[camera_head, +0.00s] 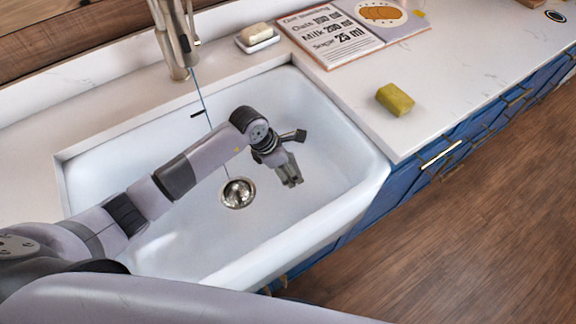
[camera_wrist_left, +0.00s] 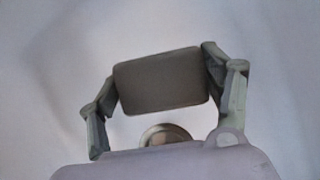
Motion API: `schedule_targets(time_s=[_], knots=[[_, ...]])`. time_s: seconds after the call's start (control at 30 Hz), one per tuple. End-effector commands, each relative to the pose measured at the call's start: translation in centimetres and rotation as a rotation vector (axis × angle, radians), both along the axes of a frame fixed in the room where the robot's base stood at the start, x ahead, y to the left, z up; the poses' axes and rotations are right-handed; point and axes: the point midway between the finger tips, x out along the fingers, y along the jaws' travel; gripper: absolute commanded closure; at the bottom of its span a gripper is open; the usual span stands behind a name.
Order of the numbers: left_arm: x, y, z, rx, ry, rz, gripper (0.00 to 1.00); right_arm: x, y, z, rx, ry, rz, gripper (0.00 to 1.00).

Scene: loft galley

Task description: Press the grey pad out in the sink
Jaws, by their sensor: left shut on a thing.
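The grey pad (camera_wrist_left: 162,82) shows in the left wrist view as a dark grey-brown rounded block. It sits between the two fingers of my left gripper (camera_wrist_left: 165,85), which is shut on it. In the head view my left gripper (camera_head: 291,182) points down inside the white sink (camera_head: 335,150), right of the drain (camera_head: 237,193). The pad is hard to make out there, hidden by the gripper. I cannot tell whether the pad touches the sink floor. My right gripper is not in view.
A tap (camera_head: 176,45) stands at the sink's back edge, with a thin blue line below it. A soap dish (camera_head: 257,38), a recipe board (camera_head: 335,38) and a yellow-green sponge (camera_head: 395,99) lie on the counter. The sink floor left of the drain is clear.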

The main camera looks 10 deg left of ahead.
Motion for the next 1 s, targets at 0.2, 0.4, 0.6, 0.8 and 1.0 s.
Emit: schedule_targets(time_s=[0.2, 0.4, 0.6, 0.8, 1.0], knots=[[0.0, 0.0, 0.4, 0.001, 0.001, 0.0, 0.5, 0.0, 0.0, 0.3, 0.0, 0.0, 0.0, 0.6], [0.0, 0.0, 0.4, 0.001, 0.001, 0.0, 0.5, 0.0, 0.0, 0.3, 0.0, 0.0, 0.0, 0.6], [0.0, 0.0, 0.3, 0.001, 0.001, 0.0, 0.5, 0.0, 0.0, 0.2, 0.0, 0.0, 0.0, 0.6], [0.0, 0.0, -0.5, 0.001, 0.001, 0.0, 0.5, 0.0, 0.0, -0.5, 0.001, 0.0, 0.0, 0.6], [0.0, 0.1, -2.5, 0.001, 0.0, 0.0, 0.5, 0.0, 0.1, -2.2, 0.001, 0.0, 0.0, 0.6]])
